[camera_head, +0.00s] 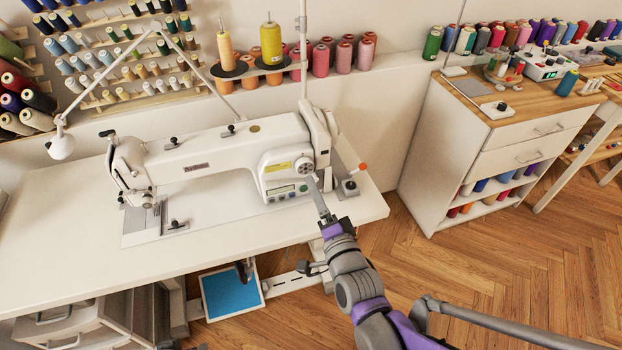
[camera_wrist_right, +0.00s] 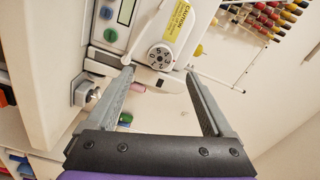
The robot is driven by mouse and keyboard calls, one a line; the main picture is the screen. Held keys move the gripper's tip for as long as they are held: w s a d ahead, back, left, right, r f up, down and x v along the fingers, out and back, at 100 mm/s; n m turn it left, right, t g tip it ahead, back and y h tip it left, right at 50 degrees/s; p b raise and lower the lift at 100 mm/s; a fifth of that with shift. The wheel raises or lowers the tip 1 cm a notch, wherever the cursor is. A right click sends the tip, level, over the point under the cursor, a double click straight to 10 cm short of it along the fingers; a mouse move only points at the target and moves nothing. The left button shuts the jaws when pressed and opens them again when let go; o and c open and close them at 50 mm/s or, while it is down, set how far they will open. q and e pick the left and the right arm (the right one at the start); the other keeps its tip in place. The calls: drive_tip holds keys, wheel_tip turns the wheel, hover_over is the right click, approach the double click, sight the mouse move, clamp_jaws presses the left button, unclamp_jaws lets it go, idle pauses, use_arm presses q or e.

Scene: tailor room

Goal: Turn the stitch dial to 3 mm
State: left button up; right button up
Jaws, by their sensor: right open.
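The white sewing machine (camera_head: 225,160) stands on its white table. Its round stitch dial (camera_head: 303,166) is on the right end of the machine's front, above a small display panel (camera_head: 284,192). In the right wrist view the dial (camera_wrist_right: 160,56) is a pale disc with dark numerals; I cannot tell surely which setting it is at. My right gripper (camera_head: 317,188) is open and empty, just below and right of the dial in the head view. In the wrist view its fingertips (camera_wrist_right: 160,74) are spread on both sides of the dial, seemingly short of it. My left gripper is out of view.
A yellow label (camera_wrist_right: 176,22) is beside the dial. A lever with an orange knob (camera_head: 363,167) stands just right of the machine. Thread cones (camera_head: 271,42) stand behind it. A white cabinet (camera_head: 480,150) is at the right, with open wooden floor (camera_head: 480,260) in front.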

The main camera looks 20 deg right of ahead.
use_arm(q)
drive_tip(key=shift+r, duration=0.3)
use_arm(e)
drive_tip(key=s, duration=0.3)
drive_tip(key=shift+s, duration=0.4)
drive_tip(key=s+d+f+n+g, duration=0.2)
drive_tip(key=s+f+n+g, duration=0.45)
drive_tip(key=s, duration=0.25)
drive_tip(key=s+d+f+n+g, duration=0.1)
drive_tip(key=s+f+n+g, duration=0.4)
drive_tip(key=s+n+g, duration=0.3)
use_arm(q)
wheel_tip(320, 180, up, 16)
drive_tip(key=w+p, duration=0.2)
drive_tip(key=p, duration=1.2)
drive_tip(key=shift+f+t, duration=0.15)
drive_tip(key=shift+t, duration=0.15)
use_arm(e)
wheel_tip(320, 180, up, 15)
drive_tip(key=w+t, duration=0.2)
drive_tip(key=shift+r+h, duration=0.2)
drive_tip(key=shift+h, duration=0.1)
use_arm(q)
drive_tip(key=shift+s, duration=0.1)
use_arm(e)
drive_tip(key=shift+s+a, duration=0.1)
drive_tip(key=shift+s, duration=0.1)
